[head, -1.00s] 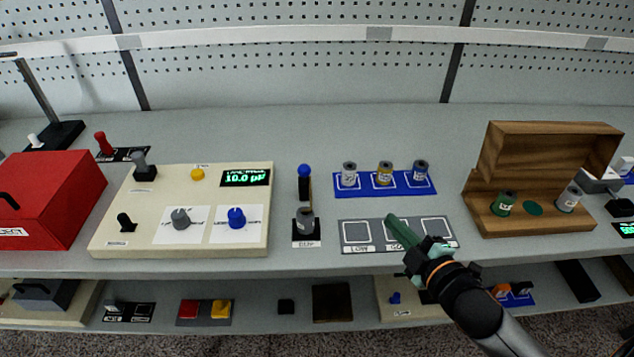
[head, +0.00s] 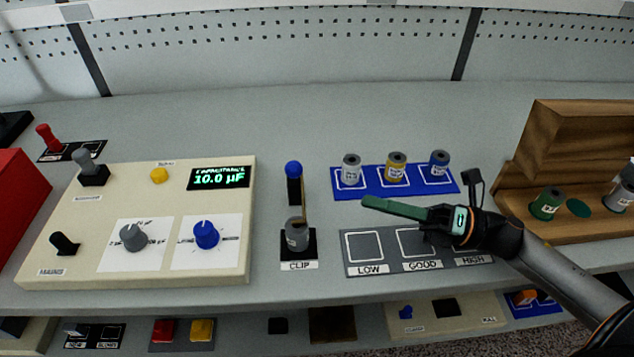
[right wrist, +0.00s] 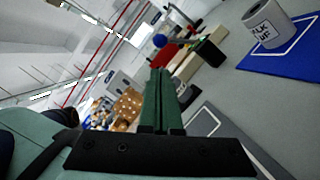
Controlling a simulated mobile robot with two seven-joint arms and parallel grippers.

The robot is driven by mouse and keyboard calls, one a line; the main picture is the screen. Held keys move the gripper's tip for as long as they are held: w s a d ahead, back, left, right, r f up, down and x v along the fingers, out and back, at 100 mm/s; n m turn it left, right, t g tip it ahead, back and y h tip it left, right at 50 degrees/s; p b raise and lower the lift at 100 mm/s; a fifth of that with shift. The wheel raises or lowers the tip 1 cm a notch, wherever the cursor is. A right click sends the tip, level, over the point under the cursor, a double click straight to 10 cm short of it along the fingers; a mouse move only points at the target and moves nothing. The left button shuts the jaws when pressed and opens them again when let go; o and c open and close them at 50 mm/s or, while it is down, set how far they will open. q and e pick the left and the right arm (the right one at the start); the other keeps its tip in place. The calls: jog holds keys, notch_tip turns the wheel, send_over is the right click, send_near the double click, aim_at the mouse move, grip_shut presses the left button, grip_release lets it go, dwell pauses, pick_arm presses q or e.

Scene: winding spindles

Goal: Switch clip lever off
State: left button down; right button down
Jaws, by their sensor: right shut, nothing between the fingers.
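The clip lever (head: 294,185) is a black stem with a blue ball on top, standing upright behind a black holder labelled CLIP. A grey cylinder (head: 297,236) stands in that holder. The lever's blue ball (right wrist: 160,40) also shows in the right wrist view, just beyond the fingertips. My right gripper (head: 368,203) has green fingers shut with nothing between them. It points left towards the lever, over the gap between the blue mat and the grey tray, apart from the lever. It also shows in the right wrist view (right wrist: 158,80). My left gripper is not in view.
A blue mat (head: 343,194) with three cylinders lies behind my right gripper. A grey tray (head: 349,268) marked LOW, GOOD, HIGH lies below it. A cream meter panel (head: 110,200) reading 10.0 µF stands left of the lever. A wooden box (head: 560,125) is at right.

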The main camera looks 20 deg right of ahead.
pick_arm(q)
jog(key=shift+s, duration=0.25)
pick_arm(e)
jog(key=shift+a, duration=0.1)
pick_arm(q)
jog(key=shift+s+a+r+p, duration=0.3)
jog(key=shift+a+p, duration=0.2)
jog(key=shift+p, duration=0.3)
pick_arm(e)
jog(key=x, duration=1)
